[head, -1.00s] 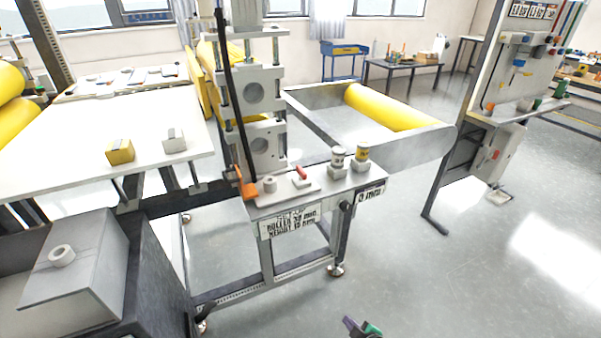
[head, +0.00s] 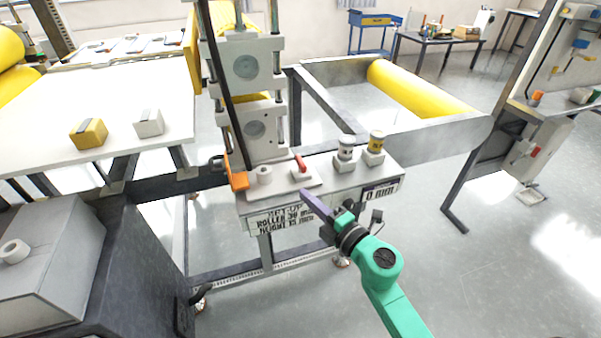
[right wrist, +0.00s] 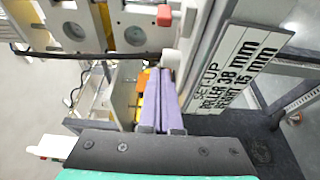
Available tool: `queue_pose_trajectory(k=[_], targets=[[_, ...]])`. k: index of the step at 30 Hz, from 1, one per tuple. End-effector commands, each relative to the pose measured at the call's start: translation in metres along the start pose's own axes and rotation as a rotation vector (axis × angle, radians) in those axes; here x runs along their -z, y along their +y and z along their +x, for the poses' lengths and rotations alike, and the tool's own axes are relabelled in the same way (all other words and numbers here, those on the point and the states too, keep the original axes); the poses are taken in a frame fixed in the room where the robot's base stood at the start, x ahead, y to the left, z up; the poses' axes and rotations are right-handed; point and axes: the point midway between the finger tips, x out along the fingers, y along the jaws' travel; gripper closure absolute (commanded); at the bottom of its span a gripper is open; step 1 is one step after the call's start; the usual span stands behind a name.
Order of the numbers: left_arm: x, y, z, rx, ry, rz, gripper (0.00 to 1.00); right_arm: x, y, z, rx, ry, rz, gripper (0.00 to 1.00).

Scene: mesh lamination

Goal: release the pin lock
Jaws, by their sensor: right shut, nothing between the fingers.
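A small red lever (head: 301,163) stands on a white block on the light plate of the machine's front table (head: 330,184); it looks like the pin lock, though no label names it. It also shows red at the top of the right wrist view (right wrist: 164,15). A white ring-shaped knob (head: 264,174) and an orange handle (head: 237,181) stand to its left. My right gripper (head: 305,194) has purple fingers, shut and empty, just in front of the table edge below the red lever, with no visible contact. My left gripper is out of view.
The upright roller frame (head: 252,128) rises behind. A sign (right wrist: 235,70) hangs on the table's front.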

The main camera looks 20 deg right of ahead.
Motion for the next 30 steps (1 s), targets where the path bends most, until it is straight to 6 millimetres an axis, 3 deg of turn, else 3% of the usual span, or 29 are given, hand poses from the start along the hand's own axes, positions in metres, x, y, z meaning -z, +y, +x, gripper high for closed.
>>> queue_pose_trajectory(k=[14, 21, 30], targets=[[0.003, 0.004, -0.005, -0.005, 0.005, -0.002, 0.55, 0.001, 0.002, 0.098, -0.004, 0.001, 0.003, 1.0], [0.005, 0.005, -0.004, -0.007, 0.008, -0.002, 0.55, -0.034, 0.0, 0.082, 0.001, 0.0, 0.0, 1.0], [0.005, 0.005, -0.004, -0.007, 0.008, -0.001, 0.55, -0.038, 0.0, 0.081, 0.0, 0.0, 0.001, 1.0]])
